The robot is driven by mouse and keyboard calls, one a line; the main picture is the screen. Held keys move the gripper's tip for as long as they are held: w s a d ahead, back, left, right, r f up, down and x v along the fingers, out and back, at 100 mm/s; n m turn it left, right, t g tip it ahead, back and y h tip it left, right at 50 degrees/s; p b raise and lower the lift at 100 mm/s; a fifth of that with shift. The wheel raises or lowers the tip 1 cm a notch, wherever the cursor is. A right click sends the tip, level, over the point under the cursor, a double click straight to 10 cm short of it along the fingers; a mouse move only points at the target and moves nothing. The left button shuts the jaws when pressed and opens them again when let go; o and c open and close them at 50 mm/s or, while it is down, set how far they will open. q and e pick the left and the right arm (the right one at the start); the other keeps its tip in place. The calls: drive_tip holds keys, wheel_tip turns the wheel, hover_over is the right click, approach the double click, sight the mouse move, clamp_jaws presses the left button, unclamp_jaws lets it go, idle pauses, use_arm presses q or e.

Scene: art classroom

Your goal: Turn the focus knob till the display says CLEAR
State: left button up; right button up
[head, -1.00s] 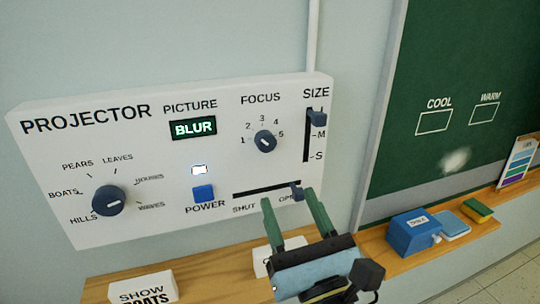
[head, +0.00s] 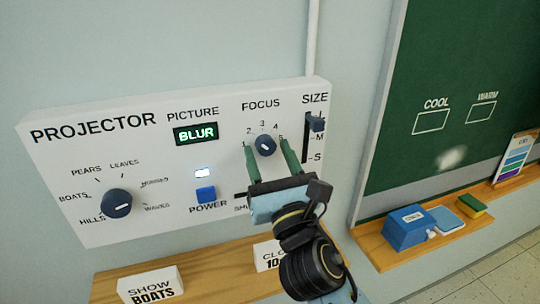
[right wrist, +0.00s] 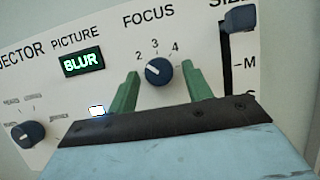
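The focus knob (head: 265,146) is a small dark blue dial with a white mark on the white projector panel (head: 60,165). In the right wrist view the knob (right wrist: 159,72) shows between my fingers, its mark pointing to the upper left. The display (head: 196,133) reads BLUR in green; it also shows in the right wrist view (right wrist: 83,62). My right gripper (head: 267,152) is open, its two green fingers on either side of the knob. I cannot tell whether they touch it. My left gripper is not in view.
The picture knob (head: 117,203), power button (head: 206,194) and size slider (head: 317,123) share the panel. Below is a wooden ledge (head: 215,282) with a SHOW BOATS card (head: 150,286). A blue box (head: 409,229) stands on the right ledge.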

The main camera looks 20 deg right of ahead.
drive_tip(key=c, duration=0.9)
drive_tip(key=shift+m+h, duration=0.4)
drive_tip(key=shift+m, duration=0.2)
drive_tip(key=m+h, duration=0.2)
drive_tip(key=m, duration=0.3)
drive_tip(key=shift+a+h, duration=0.25)
drive_tip(key=shift+h, duration=0.15)
drive_tip(key=m+g+h, duration=0.1)
drive_tip(key=m, duration=0.2)
drive_tip(key=m+h, duration=0.1)
drive_tip(key=m, duration=0.2)
drive_tip(key=shift+a+r+g, duration=0.15)
drive_tip(key=shift+g, duration=0.25)
drive_tip(key=shift+m, duration=0.3)
drive_tip(key=o, duration=1)
